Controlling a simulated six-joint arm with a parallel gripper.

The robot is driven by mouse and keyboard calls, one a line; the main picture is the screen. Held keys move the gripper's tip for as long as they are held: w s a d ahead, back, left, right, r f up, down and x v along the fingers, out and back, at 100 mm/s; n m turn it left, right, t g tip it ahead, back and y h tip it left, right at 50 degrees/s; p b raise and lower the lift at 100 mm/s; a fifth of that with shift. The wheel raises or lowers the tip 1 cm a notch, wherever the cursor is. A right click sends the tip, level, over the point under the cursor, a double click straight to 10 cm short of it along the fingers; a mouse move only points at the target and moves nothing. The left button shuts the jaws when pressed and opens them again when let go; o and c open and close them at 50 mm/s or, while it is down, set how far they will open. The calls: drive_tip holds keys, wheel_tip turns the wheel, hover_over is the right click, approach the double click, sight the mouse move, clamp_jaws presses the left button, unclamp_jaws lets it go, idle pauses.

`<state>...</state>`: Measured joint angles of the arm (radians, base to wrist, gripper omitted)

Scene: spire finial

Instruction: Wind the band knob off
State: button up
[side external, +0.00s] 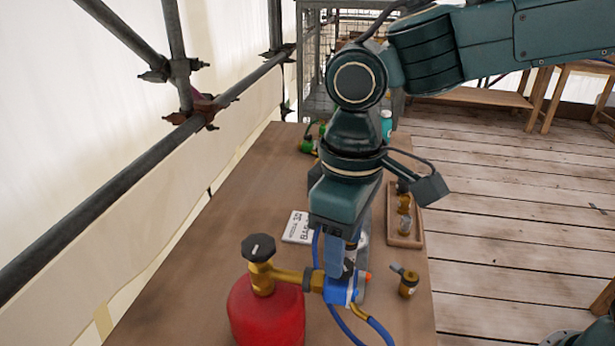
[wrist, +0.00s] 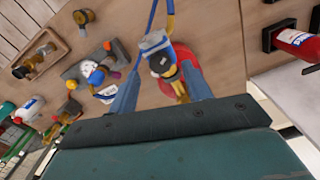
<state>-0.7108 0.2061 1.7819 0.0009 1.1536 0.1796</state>
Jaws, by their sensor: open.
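A red gas canister (side external: 266,312) stands on the table with a brass valve and a black knob (side external: 258,247) on top. A brass tube runs right from the valve to a blue block (side external: 341,290) with a blue hose. My gripper (side external: 340,266) points down right above the blue block. In the wrist view, my gripper (wrist: 161,66) is open, one finger on each side of the blue block (wrist: 153,42).
A wooden tray (side external: 391,237) with brass fittings lies to the right, with a loose brass fitting (side external: 408,283) in front of it. A white printed card (side external: 297,227) lies left of my gripper. A scaffold rail (side external: 100,200) runs along the left.

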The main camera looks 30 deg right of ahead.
sight(338, 285)
drive_tip(key=shift+f, duration=1.4)
drive_tip(key=c, duration=1)
